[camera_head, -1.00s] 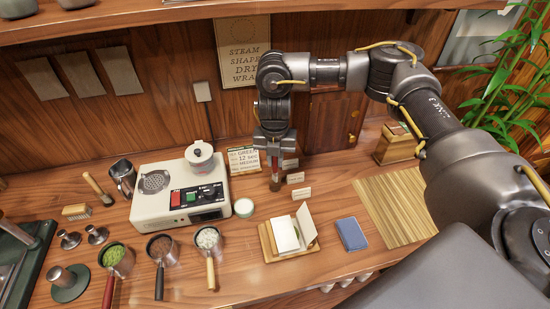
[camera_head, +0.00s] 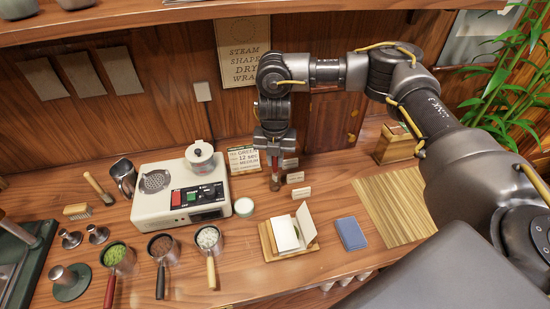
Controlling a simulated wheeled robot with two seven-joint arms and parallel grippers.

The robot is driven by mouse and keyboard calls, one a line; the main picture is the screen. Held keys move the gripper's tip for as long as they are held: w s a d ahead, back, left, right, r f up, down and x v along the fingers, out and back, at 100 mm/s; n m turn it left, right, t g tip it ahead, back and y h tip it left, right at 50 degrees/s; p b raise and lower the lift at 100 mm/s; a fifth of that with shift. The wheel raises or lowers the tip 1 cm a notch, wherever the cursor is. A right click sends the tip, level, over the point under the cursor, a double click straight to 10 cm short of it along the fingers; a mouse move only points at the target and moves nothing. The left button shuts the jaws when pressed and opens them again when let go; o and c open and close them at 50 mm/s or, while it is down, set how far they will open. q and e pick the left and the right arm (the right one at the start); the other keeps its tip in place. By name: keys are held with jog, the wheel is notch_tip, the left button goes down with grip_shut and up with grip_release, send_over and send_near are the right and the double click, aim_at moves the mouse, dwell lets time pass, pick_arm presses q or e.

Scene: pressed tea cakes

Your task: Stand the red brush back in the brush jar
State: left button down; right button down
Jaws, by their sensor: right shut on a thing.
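My right gripper (camera_head: 274,157) points straight down at the back of the counter, right of the white machine. It is shut on the red brush (camera_head: 275,168), of which only a short red part shows between and below the fingers. The small brown brush jar (camera_head: 275,184) is directly below, in line with the brush. The brush looks upright, and its lower end meets the jar's mouth in the picture. I cannot tell how deep it sits, because the gripper and the small size hide this. My left gripper is not in view.
Small label cards (camera_head: 295,177) stand close to the right of the jar, and a sign (camera_head: 243,159) stands to its left. The white machine (camera_head: 180,188) is farther left. An open booklet (camera_head: 293,233), a blue book (camera_head: 351,233) and a slatted mat (camera_head: 397,205) lie in front and right.

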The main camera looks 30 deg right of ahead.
jog(key=shift+f+b, duration=0.75)
jog(key=shift+f, duration=0.75)
dwell(0.5)
jog(key=c, duration=1.3)
grip_release()
jog(key=r, duration=0.7)
jog(key=r+b, duration=0.1)
jog(key=r, duration=0.2)
jog(key=shift+s+a+r, duration=0.15)
jog(key=shift+s+r, duration=0.1)
jog(key=shift+r, duration=0.15)
